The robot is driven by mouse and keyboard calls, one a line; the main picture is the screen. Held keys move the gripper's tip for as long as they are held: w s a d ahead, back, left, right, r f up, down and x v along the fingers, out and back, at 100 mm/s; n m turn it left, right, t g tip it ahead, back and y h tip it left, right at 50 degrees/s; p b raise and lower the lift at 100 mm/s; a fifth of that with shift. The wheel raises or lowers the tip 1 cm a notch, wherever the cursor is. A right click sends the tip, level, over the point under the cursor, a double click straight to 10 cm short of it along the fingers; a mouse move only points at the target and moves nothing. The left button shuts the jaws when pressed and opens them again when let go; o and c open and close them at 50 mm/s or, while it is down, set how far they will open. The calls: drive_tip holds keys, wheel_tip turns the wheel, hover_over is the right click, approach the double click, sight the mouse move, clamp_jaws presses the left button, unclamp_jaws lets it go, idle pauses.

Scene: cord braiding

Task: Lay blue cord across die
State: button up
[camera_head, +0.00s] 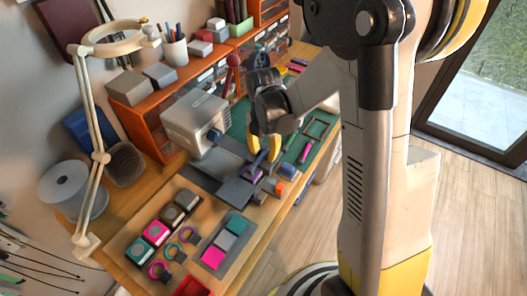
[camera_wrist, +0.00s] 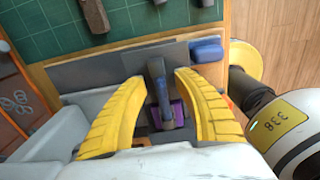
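My gripper (camera_head: 264,148) is low over the workbench, pointing down. In the wrist view its two yellow fingers (camera_wrist: 160,82) stand apart, with gaps on both sides of a slim dark blue-grey piece (camera_wrist: 158,78) between them. That piece runs down to a purple part (camera_wrist: 178,113), which also shows just below the fingers in the head view (camera_head: 252,174). A dark grey plate (camera_wrist: 115,68) lies under them. I cannot tell which part is the die, or whether the slim piece is the blue cord. No loose blue cord is clearly visible.
A blue block (camera_wrist: 206,50) sits just right of the fingers. A grey machine box (camera_head: 195,122) stands left of my gripper. A green cutting mat (camera_wrist: 60,28) with tools lies beyond. A tray of coloured spools (camera_head: 157,233) and a lamp (camera_head: 100,157) are nearer left.

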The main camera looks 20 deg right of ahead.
wheel_tip(320, 180, up, 12)
idle(0.6)
